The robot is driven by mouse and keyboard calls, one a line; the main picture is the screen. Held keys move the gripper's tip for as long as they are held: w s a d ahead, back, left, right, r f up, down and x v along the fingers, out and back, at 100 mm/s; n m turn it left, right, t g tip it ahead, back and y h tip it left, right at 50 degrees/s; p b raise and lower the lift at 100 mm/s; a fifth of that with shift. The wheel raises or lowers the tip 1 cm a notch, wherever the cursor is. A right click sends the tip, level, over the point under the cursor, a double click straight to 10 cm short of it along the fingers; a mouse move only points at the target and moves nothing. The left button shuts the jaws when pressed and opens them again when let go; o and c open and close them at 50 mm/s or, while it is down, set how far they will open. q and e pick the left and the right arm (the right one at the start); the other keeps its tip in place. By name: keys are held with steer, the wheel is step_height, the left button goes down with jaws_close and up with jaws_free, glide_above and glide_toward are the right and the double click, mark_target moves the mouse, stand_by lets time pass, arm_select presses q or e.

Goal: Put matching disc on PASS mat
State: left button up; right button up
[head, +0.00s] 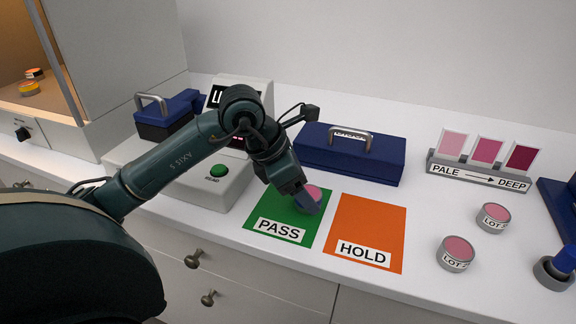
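The green PASS mat (259,218) lies on the white counter, left of the orange HOLD mat (369,222). A pink disc (314,191) shows at the PASS mat's upper right, partly hidden by my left gripper (305,203). The gripper points down there; whether its fingers grip the disc, or the disc rests on the mat, I cannot tell. Two pink-topped grey discs with LOT labels stand to the right, one nearer (457,250) and one farther (493,216). A grey rack (478,177) marked PALE to DEEP holds three pink swatches. My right gripper is out of view.
A blue case (350,160) with a grey handle stands behind the mats. A white device (185,190) with a green button (218,171) is at left. A blue-handled tool (557,268) stands at the right edge. The counter between the HOLD mat and the LOT discs is clear.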

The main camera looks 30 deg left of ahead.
arm_select(q)
steer(key=v, duration=1.1)
